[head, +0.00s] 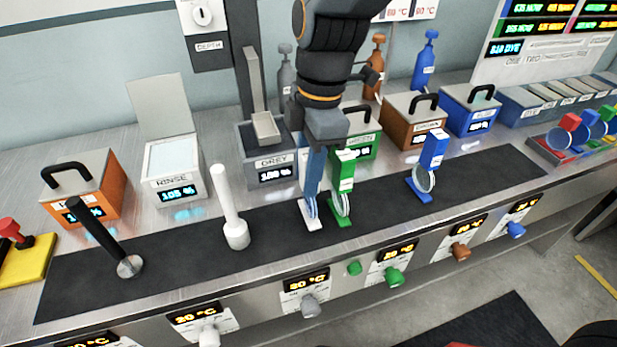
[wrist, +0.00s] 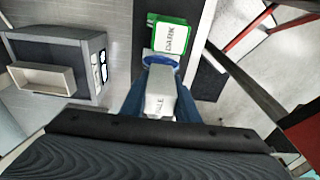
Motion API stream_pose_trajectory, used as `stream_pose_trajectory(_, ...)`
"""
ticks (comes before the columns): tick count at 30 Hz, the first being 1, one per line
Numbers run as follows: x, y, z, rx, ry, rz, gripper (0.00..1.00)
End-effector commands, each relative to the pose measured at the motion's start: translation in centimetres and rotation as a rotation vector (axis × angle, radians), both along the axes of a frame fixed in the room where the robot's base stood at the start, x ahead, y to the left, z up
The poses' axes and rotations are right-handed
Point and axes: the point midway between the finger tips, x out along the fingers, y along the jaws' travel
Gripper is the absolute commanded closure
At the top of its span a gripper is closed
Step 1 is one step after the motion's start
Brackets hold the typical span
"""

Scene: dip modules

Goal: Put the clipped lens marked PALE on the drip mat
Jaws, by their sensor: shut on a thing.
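My gripper (head: 313,180) points straight down and is shut on a white clipped lens (head: 311,216), its blue fingers on either side of the clip. In the wrist view the white clip (wrist: 160,103) has a partly hidden label whose visible letters fit PALE. The lens's white foot is at the surface of the long black drip mat (head: 180,265), left of centre; I cannot tell whether it touches. A green clipped lens (head: 342,185), marked DARK in the wrist view (wrist: 170,38), stands upright on the mat close to its right.
A blue clipped lens (head: 432,150) stands farther right on the mat. A white stick (head: 229,205) and a black stick (head: 100,235) stand left. The mat's right end is clear.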

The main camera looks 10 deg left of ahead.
Motion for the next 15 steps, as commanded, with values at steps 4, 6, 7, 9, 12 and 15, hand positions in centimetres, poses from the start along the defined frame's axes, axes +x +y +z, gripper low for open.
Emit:
stream_pose_trajectory(4,0.0,-0.1,-1.7,-0.002,0.002,-0.001,1.0)
stream_pose_trajectory(6,0.0,-0.1,-1.9,-0.001,0.0,-0.001,1.0)
stream_pose_trajectory(7,0.0,-0.1,-1.9,-0.001,0.0,-0.001,1.0)
stream_pose_trajectory(9,0.1,-0.1,-1.9,-0.001,0.0,-0.001,1.0)
stream_pose_trajectory(12,0.1,-0.1,-1.9,-0.001,0.0,-0.002,1.0)
stream_pose_trajectory(15,0.1,-0.1,-2.1,-0.001,0.0,-0.002,1.0)
